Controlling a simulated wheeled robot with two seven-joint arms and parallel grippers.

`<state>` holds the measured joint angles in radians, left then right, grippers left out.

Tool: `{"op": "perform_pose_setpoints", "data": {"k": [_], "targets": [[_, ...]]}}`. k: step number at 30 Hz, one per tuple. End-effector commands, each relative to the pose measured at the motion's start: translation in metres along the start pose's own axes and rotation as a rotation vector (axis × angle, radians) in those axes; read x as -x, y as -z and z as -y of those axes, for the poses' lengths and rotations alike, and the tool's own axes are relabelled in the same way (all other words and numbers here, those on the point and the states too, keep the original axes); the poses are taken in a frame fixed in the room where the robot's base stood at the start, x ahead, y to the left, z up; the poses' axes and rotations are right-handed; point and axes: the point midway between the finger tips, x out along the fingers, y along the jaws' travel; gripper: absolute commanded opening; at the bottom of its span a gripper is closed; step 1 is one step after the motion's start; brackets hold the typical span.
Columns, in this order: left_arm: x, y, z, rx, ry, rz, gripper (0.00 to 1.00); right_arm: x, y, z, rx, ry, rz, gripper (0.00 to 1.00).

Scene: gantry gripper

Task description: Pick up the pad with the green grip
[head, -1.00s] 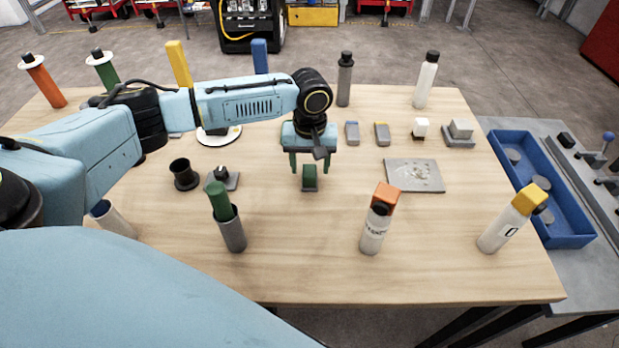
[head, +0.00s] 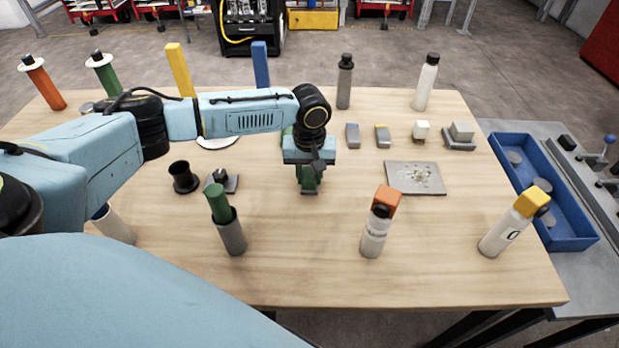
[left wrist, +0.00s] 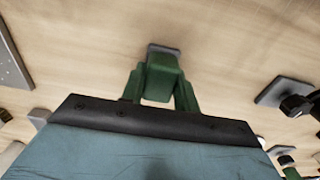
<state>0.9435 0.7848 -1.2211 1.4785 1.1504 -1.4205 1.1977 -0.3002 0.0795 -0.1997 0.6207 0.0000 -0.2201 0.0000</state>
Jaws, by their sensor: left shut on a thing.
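The pad with the green grip (head: 310,190) is a small grey pad with a green block on top, near the middle of the table. My left gripper (head: 309,174) is directly over it, pointing down. Its green fingers are shut on the green grip, one on each side. In the left wrist view the green grip (left wrist: 163,68) shows between the fingertips, with the grey pad's edge behind it. The pad appears at the table top; I cannot tell whether it touches. My right gripper is not in view.
Pads with blue (head: 352,135), yellow (head: 383,135), white (head: 421,130) and black (head: 221,180) grips lie around. A grey plate (head: 415,177) lies to the right. Bottles and a dark holder with a green stick (head: 231,235) stand nearer. The table (head: 300,265) is clear just in front.

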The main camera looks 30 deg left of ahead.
Motion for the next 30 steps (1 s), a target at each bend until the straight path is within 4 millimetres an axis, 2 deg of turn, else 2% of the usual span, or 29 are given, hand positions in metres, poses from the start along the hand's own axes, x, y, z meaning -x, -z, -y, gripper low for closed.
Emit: {"op": "perform_pose_setpoints", "data": {"k": [5,15,18,23,30], "targets": [[0.009,0.001,0.0,0.0,-0.002,-0.001,0.08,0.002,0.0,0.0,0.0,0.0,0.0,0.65],[0.075,0.001,0.0,0.0,-0.002,-0.002,0.08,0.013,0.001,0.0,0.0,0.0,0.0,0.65],[0.089,0.001,0.0,0.0,-0.002,-0.001,0.08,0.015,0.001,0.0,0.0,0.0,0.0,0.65],[0.1,0.001,0.0,0.001,0.0,0.0,0.08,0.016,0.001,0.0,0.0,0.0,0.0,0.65],[0.101,0.0,0.0,0.001,0.0,0.0,0.08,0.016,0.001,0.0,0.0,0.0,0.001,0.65]]}}
